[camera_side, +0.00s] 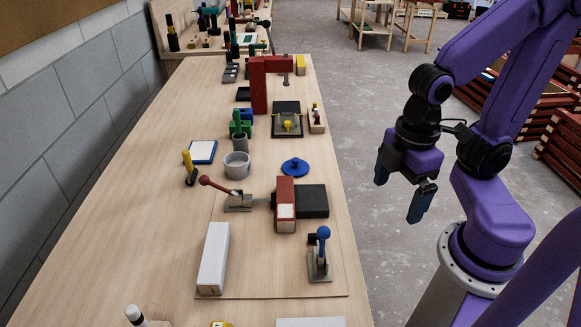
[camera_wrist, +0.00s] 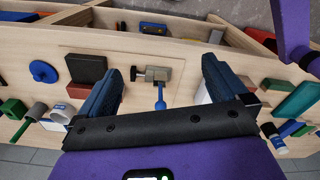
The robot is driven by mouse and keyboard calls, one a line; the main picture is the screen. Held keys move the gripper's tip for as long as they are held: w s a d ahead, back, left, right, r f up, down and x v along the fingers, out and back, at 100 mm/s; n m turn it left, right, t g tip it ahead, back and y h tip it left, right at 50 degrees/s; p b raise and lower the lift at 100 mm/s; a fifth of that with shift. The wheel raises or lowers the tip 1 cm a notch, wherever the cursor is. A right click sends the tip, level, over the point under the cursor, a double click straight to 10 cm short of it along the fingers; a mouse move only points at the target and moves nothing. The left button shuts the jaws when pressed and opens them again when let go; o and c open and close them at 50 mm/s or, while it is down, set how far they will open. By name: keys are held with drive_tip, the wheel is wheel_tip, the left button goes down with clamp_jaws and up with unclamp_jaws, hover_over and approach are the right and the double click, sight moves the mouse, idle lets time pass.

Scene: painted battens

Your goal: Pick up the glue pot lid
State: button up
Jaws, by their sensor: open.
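The glue pot lid, which I take to be the round blue disc with a knob (camera_side: 295,167), lies on the bench right of a pale grey pot (camera_side: 237,165). The lid also shows at the left of the wrist view (camera_wrist: 42,71), with the pale pot (camera_wrist: 60,114) below it. My gripper (camera_side: 401,190) is open and empty, beyond the bench's right edge in the side view and well apart from the lid. In the wrist view my two dark fingers (camera_wrist: 162,78) are spread wide, with a blue-handled clamp seen between them.
Bare bench surrounds the lid closely.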

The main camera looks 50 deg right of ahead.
drive_tip(key=w+a+r+n, duration=0.1)
drive_tip(key=w+a, duration=0.1)
drive_tip(key=w, duration=0.8)
drive_tip(key=n, duration=0.3)
hover_over(294, 160)
wheel_tip(294, 160, down, 2)
wheel_tip(294, 160, down, 17)
drive_tip(key=shift+d+f, duration=0.1)
drive_tip(key=c, duration=0.8)
drive_tip(key=shift+c, duration=0.2)
